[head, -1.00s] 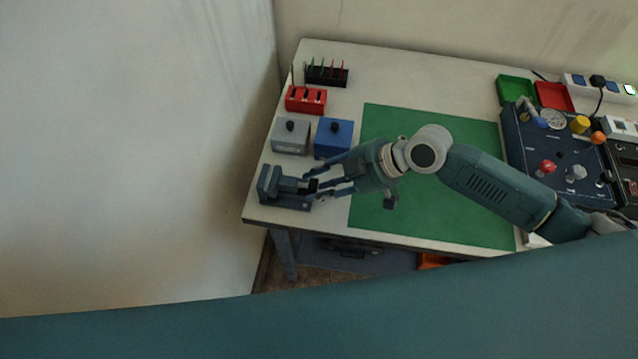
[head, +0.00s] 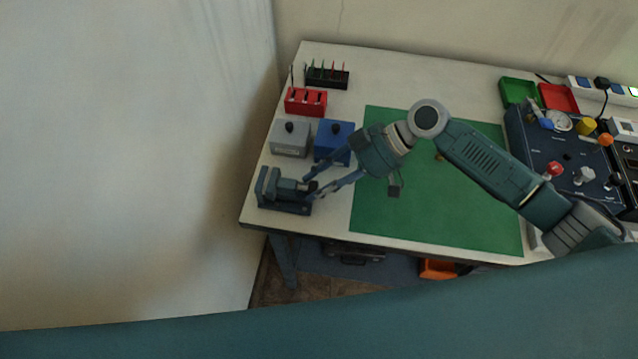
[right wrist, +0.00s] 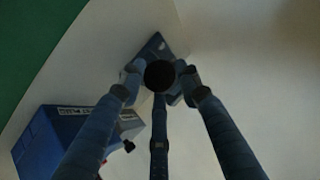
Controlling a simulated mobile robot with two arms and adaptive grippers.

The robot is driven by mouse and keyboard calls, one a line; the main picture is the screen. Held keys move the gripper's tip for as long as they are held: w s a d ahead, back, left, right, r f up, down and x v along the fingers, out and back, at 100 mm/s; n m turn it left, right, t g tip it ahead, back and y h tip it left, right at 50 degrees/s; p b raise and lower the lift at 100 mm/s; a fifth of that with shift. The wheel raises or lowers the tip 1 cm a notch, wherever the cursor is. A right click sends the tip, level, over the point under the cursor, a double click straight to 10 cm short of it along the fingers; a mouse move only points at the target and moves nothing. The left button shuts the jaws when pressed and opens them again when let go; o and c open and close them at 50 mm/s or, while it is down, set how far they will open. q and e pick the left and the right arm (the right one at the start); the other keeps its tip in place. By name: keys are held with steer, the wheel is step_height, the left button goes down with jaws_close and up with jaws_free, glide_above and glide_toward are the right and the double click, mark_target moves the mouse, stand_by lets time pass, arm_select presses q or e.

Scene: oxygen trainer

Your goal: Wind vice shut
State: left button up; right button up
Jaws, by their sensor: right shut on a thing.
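The vice (head: 283,190) is a small dark blue-grey block at the near left corner of the table. Its movable jaw and its handle side face right, toward my right gripper. My right gripper (head: 313,188) reaches in from the right with its fingers at that end of the vice. In the right wrist view the fingertips (right wrist: 160,76) close around a dark round knob (right wrist: 159,75), with the vice body (right wrist: 153,47) behind it. My left gripper is not in view.
A grey box (head: 290,140) and a blue box (head: 333,141), which also shows in the right wrist view (right wrist: 55,140), stand just behind the vice. A red block (head: 306,101) and a black rack (head: 327,77) are farther back. The green mat (head: 440,200) is mostly clear.

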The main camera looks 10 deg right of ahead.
steer(key=shift+s+d+f, duration=0.3)
steer(key=shift+s+f, duration=0.05)
steer(key=shift+f, duration=0.25)
steer(key=o, duration=1.1)
steer(key=shift+d+r, duration=0.1)
steer(key=shift+r, duration=0.1)
steer(key=shift+w+r, duration=0.15)
steer(key=v, duration=1.1)
steer(key=shift+d+r, duration=0.25)
steer(key=shift+r, duration=0.1)
